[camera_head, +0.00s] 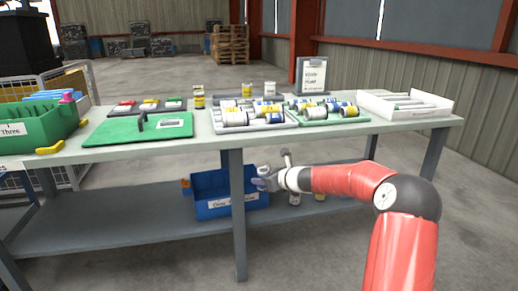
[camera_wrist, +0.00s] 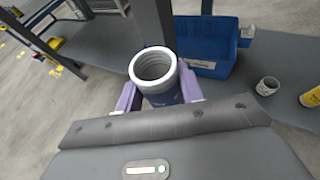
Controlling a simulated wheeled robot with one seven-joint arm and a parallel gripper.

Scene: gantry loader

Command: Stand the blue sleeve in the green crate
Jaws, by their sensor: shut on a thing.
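My gripper (camera_wrist: 158,92) is shut on the blue sleeve (camera_wrist: 160,96), a short dark-blue hollow cylinder with a pale grey rim. The purple fingers grip it from both sides, and its open end faces the wrist camera. In the head view my gripper (camera_head: 267,180) is below the tabletop, in front of the lower shelf; the sleeve is too small there to make out clearly. The green crate (camera_head: 38,128) stands at the left end of the tabletop, with a label reading "Three". It is far to the left of and above my gripper. Its floor is mostly hidden.
A blue bin (camera_head: 228,207) stands on the lower shelf (camera_head: 130,232), close behind my gripper. A table leg (camera_head: 238,220) is just left of it. The tabletop holds a green mat (camera_head: 110,133), trays of cans and a white tray (camera_head: 440,107). Yellow items lie beside the crate.

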